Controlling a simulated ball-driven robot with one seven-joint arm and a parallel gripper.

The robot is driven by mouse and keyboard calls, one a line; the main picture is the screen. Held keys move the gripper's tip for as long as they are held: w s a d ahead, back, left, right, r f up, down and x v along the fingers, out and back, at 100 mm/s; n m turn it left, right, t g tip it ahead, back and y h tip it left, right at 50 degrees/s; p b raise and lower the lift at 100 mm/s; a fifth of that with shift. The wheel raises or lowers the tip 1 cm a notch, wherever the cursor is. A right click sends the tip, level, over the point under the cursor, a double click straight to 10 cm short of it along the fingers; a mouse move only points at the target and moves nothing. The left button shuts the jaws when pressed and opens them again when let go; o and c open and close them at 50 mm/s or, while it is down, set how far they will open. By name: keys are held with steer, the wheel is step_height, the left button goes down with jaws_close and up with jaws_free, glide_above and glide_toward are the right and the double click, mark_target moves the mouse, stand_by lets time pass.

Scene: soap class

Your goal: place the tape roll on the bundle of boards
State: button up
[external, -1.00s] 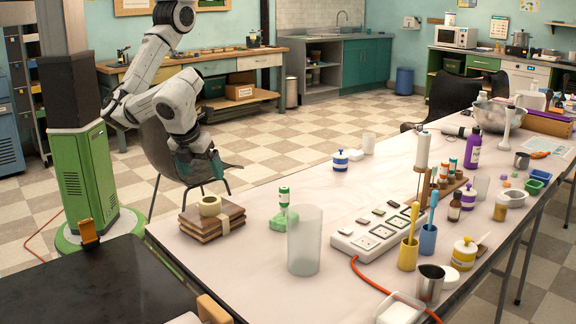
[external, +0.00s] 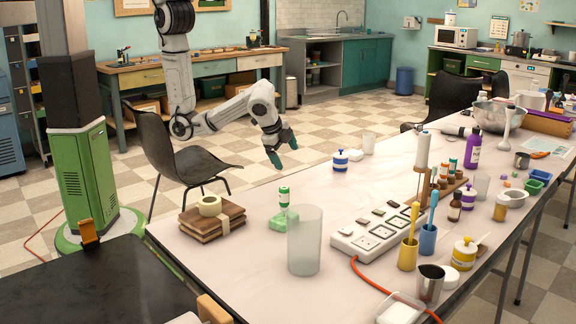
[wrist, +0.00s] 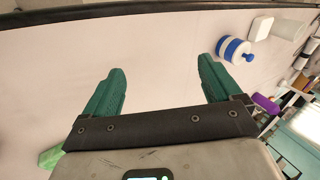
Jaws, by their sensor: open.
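The cream tape roll (external: 210,206) lies flat on top of the bundle of boards (external: 208,231), a stack of brown boards at the near left of the long table. My gripper (external: 283,155) is at the table's far edge, up and to the right of the bundle and well apart from it. Its green fingers are open and empty in the wrist view (wrist: 157,82), with bare tabletop beyond them. Neither the tape roll nor the boards show in the wrist view.
A green soap-like block with a small bottle (external: 283,219) and a frosted cylinder (external: 304,240) stand right of the bundle. A blue-and-white jar (external: 340,160) also shows in the wrist view (wrist: 234,50). A white power strip (external: 370,235) lies mid-table. The tabletop between bundle and jar is mostly clear.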

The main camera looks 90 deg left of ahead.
steer(key=s+f+n+g+h, duration=0.1)
steer(key=s+f+n+h, duration=0.1)
steer(key=s, duration=0.6)
steer(key=s+f+n+g+h, duration=0.1)
steer(key=s+n, duration=0.3)
steer(key=s, duration=0.4)
steer(key=shift+s+d+f+g+h, duration=0.2)
steer(key=shift+d+f+g+h, duration=0.3)
steer(key=shift+f, duration=0.4)
steer(key=shift+a, duration=0.1)
